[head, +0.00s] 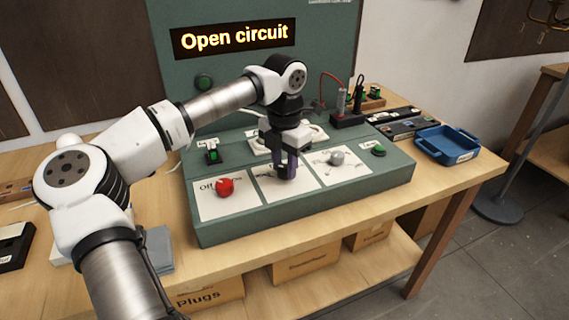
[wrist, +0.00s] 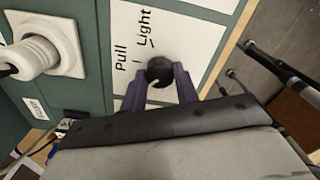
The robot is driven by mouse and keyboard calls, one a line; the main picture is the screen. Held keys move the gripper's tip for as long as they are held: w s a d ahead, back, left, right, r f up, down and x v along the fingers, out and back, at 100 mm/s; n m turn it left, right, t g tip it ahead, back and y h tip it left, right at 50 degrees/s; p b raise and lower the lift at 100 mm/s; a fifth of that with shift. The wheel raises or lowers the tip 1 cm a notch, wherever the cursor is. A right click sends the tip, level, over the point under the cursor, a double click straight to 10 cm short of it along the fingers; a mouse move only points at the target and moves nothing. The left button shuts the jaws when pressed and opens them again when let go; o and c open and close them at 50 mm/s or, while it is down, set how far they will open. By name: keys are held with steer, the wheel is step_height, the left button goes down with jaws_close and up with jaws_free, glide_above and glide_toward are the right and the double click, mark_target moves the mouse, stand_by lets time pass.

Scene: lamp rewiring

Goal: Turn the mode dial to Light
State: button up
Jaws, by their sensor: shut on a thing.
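The mode dial (wrist: 160,70) is a small black knob on a white card. The words Pull and Light are printed beside it in the wrist view, each with a short tick. A pale mark shows on the knob's lower left side; I cannot tell which word the dial points at. My gripper (wrist: 159,80) has its purple fingers on both sides of the knob, shut on it. In the head view my gripper (head: 287,172) comes straight down on the middle white card (head: 290,192) of the green panel and hides the dial.
The display (head: 234,38) reads "Open circuit". A red knob (head: 225,187) stands on the left card and a grey knob (head: 337,157) on the right card. A white socket (wrist: 45,55) is near the dial. A blue tray (head: 447,143) sits at the right.

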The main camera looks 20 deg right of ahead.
mark_target(285, 167)
steer(key=m, duration=1.3)
steer(key=shift+r+m, duration=0.1)
steer(key=shift+m, duration=0.2)
steer(key=m, duration=0.4)
steer(key=shift+m+p, duration=0.35)
steer(key=shift+m, duration=1.85)
steer(key=o, duration=1)
step_height(285, 167, up, 14)
steer(key=shift+f+b, duration=0.15)
steer(key=shift+b, duration=0.55)
